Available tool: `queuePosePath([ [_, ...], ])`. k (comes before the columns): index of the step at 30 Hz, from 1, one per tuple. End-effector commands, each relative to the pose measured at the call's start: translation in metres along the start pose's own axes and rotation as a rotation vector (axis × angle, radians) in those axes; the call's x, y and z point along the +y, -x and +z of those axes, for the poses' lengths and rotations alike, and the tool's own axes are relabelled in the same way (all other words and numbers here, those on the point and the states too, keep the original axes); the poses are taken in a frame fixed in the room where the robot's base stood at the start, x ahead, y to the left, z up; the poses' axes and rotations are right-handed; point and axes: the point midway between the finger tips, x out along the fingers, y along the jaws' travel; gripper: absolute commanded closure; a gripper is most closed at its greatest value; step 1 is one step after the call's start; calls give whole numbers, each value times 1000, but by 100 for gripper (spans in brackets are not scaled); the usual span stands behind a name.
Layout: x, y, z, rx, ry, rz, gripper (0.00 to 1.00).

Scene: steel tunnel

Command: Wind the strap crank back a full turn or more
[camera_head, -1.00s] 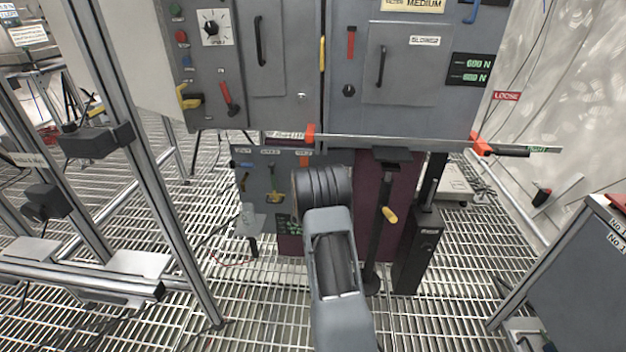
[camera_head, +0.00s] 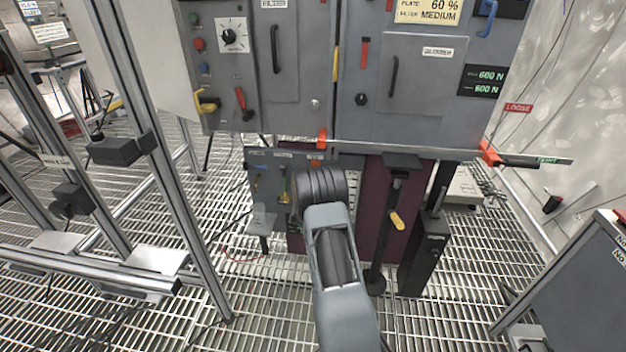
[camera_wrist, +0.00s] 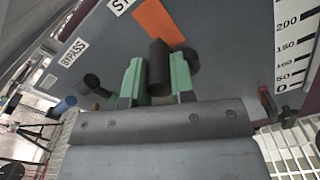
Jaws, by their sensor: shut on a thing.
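My gripper (camera_wrist: 157,88) has two green fingers, on either side of a dark cylindrical grip (camera_wrist: 159,62) in the wrist view. It is shut on this grip, which appears to be the strap crank's handle. An orange patch (camera_wrist: 158,22) lies on the grey panel (camera_wrist: 225,50) behind it, beside a white label cut off after "ST". Part of the crank is hidden behind the grip and fingers. In the head view my own arm covers the gripper and the crank, in front of the low grey panel (camera_head: 262,182).
A "BYPASS" label (camera_wrist: 74,52) and a dark round knob (camera_wrist: 91,82) are left of the fingers. A numbered scale (camera_wrist: 292,45) is at right. In the head view, a post with a yellow handle (camera_head: 397,220) stands right of my arm, and a metal frame (camera_head: 180,200) at left.

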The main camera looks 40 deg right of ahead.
Motion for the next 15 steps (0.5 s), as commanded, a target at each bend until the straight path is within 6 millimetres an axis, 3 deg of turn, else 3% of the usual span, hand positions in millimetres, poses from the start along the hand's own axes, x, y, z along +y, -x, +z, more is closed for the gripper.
queuePosePath([
  [15,2,0,-3,1,59,0,100],
])
